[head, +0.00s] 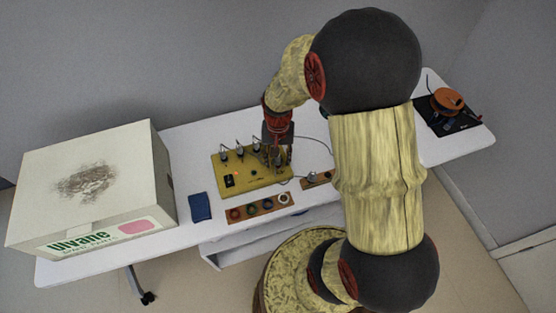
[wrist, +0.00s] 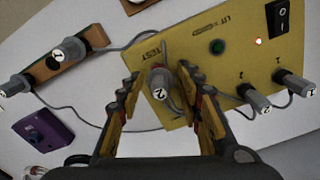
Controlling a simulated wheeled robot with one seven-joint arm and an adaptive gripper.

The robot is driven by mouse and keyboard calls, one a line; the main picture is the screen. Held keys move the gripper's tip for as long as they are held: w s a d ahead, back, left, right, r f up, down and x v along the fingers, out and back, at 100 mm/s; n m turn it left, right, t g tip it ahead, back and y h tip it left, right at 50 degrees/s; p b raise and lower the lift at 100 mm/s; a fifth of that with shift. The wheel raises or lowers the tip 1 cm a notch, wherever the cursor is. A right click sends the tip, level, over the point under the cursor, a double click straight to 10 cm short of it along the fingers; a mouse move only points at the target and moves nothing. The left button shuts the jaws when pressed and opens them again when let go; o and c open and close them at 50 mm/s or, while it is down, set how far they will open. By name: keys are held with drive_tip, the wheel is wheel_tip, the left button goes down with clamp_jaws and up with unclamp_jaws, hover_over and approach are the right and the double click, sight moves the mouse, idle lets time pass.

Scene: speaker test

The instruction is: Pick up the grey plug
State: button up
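A grey plug (wrist: 158,80) with a white end marked 2 stands at the TEST end of the yellow box (wrist: 215,70). In the wrist view it lies between the two fingers of my gripper (wrist: 158,92), with a gap on each side. My gripper is open. In the head view, my gripper (head: 277,153) is over the right part of the yellow box (head: 240,181) and largely hides that plug. Two similar grey plugs, marked 2 (wrist: 257,101) and 1 (wrist: 295,83), stand on the box at the right of the wrist view.
More grey plugs (wrist: 70,50) (wrist: 15,86) are at the left of the wrist view, one at a wooden block (wrist: 88,62). Loose cables cross the white table. A large carton (head: 95,180), a blue item (head: 201,207) and a wooden strip (head: 258,208) stand left and in front.

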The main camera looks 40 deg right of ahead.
drive_tip(key=shift+c, duration=1.2)
drive_tip(key=c, duration=0.6)
drive_tip(key=shift+r, duration=0.15)
drive_tip(key=shift+c, duration=0.2)
drive_tip(key=shift+r, duration=0.25)
drive_tip(key=r+p, duration=0.1)
drive_tip(key=r, duration=0.2)
drive_tip(key=shift+s+r+p, duration=0.2)
drive_tip(key=shift+p, duration=0.1)
drive_tip(key=s+a+r+p, duration=0.3)
drive_tip(key=s+r, duration=0.6)
drive_tip(key=s, duration=0.4)
drive_tip(key=shift+a+p, duration=0.15)
drive_tip(key=shift+p, duration=0.75)
drive_tip(key=shift+s, duration=0.1)
